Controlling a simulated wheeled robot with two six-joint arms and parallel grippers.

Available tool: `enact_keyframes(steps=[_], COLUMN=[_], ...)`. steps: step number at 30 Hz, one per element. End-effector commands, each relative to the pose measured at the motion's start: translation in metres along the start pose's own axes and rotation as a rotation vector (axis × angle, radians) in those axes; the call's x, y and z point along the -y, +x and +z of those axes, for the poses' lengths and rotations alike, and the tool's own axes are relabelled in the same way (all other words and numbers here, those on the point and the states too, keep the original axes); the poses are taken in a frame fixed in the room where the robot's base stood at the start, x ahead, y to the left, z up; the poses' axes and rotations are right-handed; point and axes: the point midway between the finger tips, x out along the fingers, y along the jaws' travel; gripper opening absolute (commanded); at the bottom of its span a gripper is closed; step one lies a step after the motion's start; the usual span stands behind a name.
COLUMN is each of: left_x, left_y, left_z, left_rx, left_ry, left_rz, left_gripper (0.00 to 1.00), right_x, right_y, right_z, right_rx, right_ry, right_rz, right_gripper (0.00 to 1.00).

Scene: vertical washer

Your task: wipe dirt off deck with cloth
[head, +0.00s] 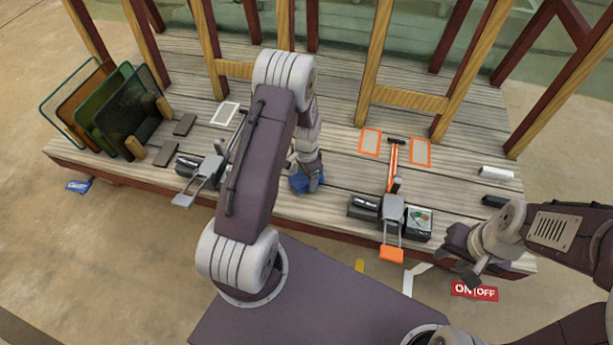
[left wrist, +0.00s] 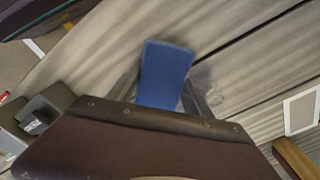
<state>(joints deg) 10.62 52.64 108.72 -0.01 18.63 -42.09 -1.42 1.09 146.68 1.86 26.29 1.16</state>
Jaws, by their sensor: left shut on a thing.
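My left gripper (head: 306,176) is shut on a blue cloth (head: 309,185) low over the wooden deck (head: 335,205), near its front edge. In the left wrist view the cloth (left wrist: 165,72) stands out between the two fingers and reaches toward the planks. I cannot tell whether it touches them. A faint grey smudge (left wrist: 206,80) shows on the planks just right of the cloth; it may be dirt or shadow. My left arm hides part of the deck in the head view. My right gripper (head: 461,254) is at the deck's front right; its finger opening is unclear.
Several panels stand in a wooden rack (head: 137,152) at the left. Grey-handled clamps, one at left (head: 204,180) and one with an orange tip (head: 392,225), sit along the front edge. Wooden posts (head: 374,60) rise behind. A red ON/OFF sign (head: 474,291) lies in front.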

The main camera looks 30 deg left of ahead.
Motion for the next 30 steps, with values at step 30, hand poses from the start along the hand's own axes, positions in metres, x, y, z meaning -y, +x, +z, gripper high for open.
enact_keyframes(steps=[30], left_x=[0.026], left_y=[0.006], left_z=[-0.026], left_rx=[-0.001], left_ry=[0.0], left_rz=[-0.001], left_gripper=[0.26], right_x=[0.0], right_y=[0.001], right_z=[0.0], right_rx=[0.0], right_ry=[0.0], right_rz=[0.0], right_gripper=[0.36])
